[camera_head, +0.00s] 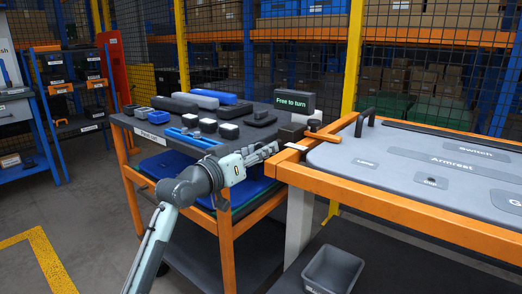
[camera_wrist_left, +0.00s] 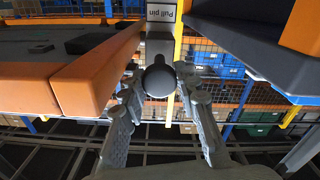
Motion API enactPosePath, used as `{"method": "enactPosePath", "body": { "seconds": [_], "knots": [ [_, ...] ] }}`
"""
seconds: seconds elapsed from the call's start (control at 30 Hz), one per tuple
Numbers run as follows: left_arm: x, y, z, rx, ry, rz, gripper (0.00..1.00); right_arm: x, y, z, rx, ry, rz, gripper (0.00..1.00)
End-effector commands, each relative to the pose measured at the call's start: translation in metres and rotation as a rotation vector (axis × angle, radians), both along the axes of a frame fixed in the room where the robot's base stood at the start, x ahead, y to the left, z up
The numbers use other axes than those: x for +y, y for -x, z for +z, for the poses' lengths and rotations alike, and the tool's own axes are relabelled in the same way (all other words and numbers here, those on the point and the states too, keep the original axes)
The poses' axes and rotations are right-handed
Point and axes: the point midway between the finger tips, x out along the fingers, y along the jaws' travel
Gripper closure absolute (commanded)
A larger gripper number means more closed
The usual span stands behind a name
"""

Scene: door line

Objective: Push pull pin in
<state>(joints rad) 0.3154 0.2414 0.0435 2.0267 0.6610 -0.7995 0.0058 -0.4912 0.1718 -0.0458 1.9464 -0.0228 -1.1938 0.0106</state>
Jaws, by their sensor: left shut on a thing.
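The pull pin shows in the wrist view as a dark round knob (camera_wrist_left: 159,80) on a grey shaft. In the head view my left gripper (camera_head: 274,149) reaches in from the left to the near left corner of the orange frame (camera_head: 291,162). A small white label (camera_head: 297,147) lies there. The knob is hidden by the fingers in that view. My right gripper is in neither view.
A grey panel (camera_head: 400,180) with labelled recesses and a black handle (camera_head: 364,121) sits in the orange frame. A cart (camera_head: 150,128) of dark and blue parts stands left, with a "Free to turn" sign (camera_head: 292,101). A grey bin (camera_head: 332,270) stands below.

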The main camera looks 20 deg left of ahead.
Motion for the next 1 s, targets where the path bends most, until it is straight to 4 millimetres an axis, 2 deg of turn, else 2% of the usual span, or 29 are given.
{"method": "enactPosePath", "body": {
  "seconds": [0.1, 0.2, 0.3, 0.57, 0.6, 0.63, 0.67, 1.0],
  "knots": [
    [-0.003, -0.010, 0.002, 0.001, 0.001, -0.001, 1.00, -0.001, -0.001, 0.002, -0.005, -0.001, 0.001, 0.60],
    [-0.008, -0.024, 0.003, 0.002, 0.002, 0.000, 1.00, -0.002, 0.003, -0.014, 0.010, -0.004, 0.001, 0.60],
    [-0.011, -0.032, 0.001, 0.001, 0.000, 0.000, 1.00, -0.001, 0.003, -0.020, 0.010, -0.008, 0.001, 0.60],
    [-0.011, -0.033, 0.001, -0.003, 0.000, 0.002, 1.00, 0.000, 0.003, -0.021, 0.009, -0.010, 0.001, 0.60],
    [-0.011, -0.033, 0.002, -0.003, 0.000, 0.002, 0.66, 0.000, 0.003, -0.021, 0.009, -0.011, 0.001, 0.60],
    [-0.011, -0.033, 0.002, -0.004, 0.000, 0.002, 0.62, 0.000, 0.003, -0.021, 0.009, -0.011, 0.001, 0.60],
    [-0.011, -0.033, 0.002, -0.004, 0.000, 0.002, 0.60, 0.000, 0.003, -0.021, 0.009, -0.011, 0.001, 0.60],
    [-0.010, -0.030, 0.000, 0.000, -0.001, 0.001, 0.60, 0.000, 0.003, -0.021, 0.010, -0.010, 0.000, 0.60]
  ]
}}
